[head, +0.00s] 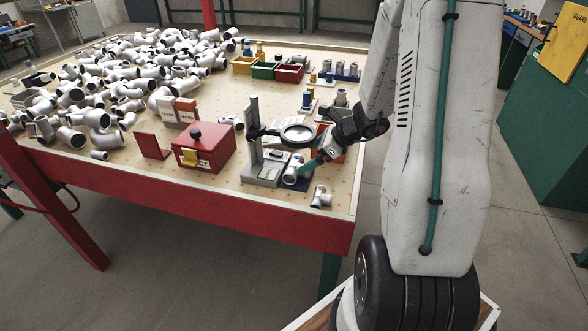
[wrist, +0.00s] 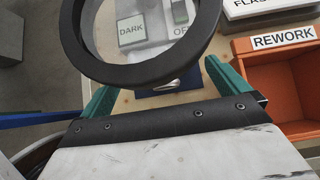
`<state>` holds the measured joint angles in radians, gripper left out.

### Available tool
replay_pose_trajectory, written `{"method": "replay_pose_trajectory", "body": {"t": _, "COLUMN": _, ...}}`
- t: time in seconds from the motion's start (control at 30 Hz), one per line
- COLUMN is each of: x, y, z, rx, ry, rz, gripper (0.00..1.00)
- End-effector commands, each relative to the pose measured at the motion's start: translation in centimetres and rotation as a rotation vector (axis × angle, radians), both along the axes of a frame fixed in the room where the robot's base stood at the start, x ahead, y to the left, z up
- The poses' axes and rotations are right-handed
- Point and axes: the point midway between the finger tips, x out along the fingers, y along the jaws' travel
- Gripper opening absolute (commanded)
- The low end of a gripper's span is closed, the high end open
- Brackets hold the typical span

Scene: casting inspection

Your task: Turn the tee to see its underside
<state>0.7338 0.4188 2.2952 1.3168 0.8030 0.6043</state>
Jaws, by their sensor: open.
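A white tee-shaped fitting (head: 321,197) lies near the table's front right corner. Another white fitting (head: 291,173) sits beside the inspection stand, at the dark blue mat (head: 296,184), close to my fingers; its full shape is partly hidden. My gripper (head: 308,167) reaches in from the right, low over the mat, with teal fingers. In the wrist view my gripper (wrist: 160,92) has its fingers wide apart, and no fitting shows clearly between them. Only a small bright patch shows on the blue mat (wrist: 150,97) below the lens ring.
A magnifier ring (head: 298,134) on a stand (head: 254,130) overhangs close to my gripper. A red box (head: 204,150) stands left. An orange rework bin (wrist: 280,85) is right in the wrist view. Many white fittings (head: 120,80) crowd the table's far left.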

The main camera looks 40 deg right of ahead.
Motion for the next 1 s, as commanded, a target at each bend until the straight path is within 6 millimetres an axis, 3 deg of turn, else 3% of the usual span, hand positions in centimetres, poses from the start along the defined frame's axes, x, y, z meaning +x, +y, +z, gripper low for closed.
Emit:
{"method": "replay_pose_trajectory", "body": {"t": 0.3, "x": 2.3, "y": 1.9, "z": -3.0, "rx": 0.001, "ry": 0.001, "rz": -0.001, "gripper": 1.0}}
{"method": "replay_pose_trajectory", "body": {"t": 0.57, "x": 2.6, "y": 2.1, "z": -3.2, "rx": -0.001, "ry": 0.0, "rz": 0.001, "gripper": 1.0}}
{"method": "replay_pose_trajectory", "body": {"t": 0.77, "x": 2.6, "y": 2.2, "z": -3.2, "rx": -0.001, "ry": 0.0, "rz": 0.001, "gripper": 0.5}}
{"method": "replay_pose_trajectory", "body": {"t": 1.0, "x": 2.6, "y": 2.2, "z": -3.1, "rx": -0.001, "ry": -0.002, "rz": 0.001, "gripper": 0.5}}
